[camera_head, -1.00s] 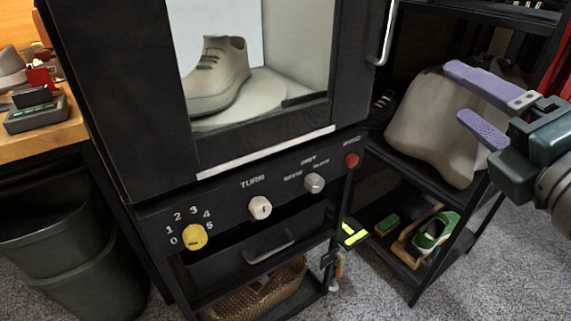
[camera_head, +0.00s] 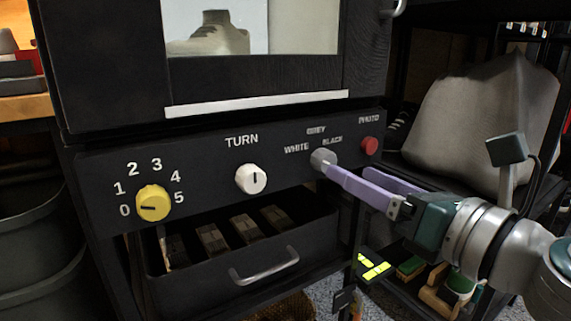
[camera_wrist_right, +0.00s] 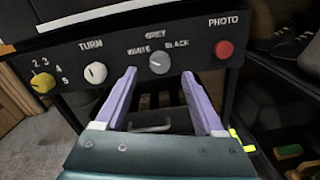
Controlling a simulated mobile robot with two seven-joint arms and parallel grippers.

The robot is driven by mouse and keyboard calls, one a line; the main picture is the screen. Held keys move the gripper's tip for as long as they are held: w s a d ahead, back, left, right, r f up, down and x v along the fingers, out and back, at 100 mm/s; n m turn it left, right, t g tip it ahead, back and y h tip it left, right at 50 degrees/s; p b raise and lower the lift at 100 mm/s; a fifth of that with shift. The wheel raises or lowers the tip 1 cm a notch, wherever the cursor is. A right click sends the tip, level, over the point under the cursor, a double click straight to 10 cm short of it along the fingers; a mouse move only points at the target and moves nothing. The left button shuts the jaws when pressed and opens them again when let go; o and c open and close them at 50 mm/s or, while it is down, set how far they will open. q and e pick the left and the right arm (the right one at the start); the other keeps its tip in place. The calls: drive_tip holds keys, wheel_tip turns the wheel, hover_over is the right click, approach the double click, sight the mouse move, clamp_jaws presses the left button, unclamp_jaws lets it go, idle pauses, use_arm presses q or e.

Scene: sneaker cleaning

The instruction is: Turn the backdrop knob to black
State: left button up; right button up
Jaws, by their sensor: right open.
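The backdrop knob (camera_head: 323,160) is a small grey dial on the black control panel, below the labels WHITE, GREY and BLACK. It also shows in the right wrist view (camera_wrist_right: 159,63), centred ahead of my fingers; I cannot clearly tell which label its mark points to. My right gripper (camera_head: 347,171) has two purple fingers, apart and empty. In the head view one fingertip overlaps the knob's lower edge. In the wrist view the gripper (camera_wrist_right: 158,73) has its fingertips on either side just below the knob; contact is unclear. My left gripper is not in view.
The yellow numbered knob (camera_head: 153,203), white TURN knob (camera_head: 251,179) and red PHOTO button (camera_head: 370,147) share the panel. Below, a drawer with a metal handle (camera_head: 264,266) holds several blocks. Above is a cabinet holding a shoe (camera_head: 211,36). A shelf stands at right.

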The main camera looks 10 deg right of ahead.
sight(330, 162)
drive_tip(key=x, duration=0.6)
drive_tip(key=shift+b, duration=0.35)
drive_tip(key=shift+c, duration=0.2)
clamp_jaws()
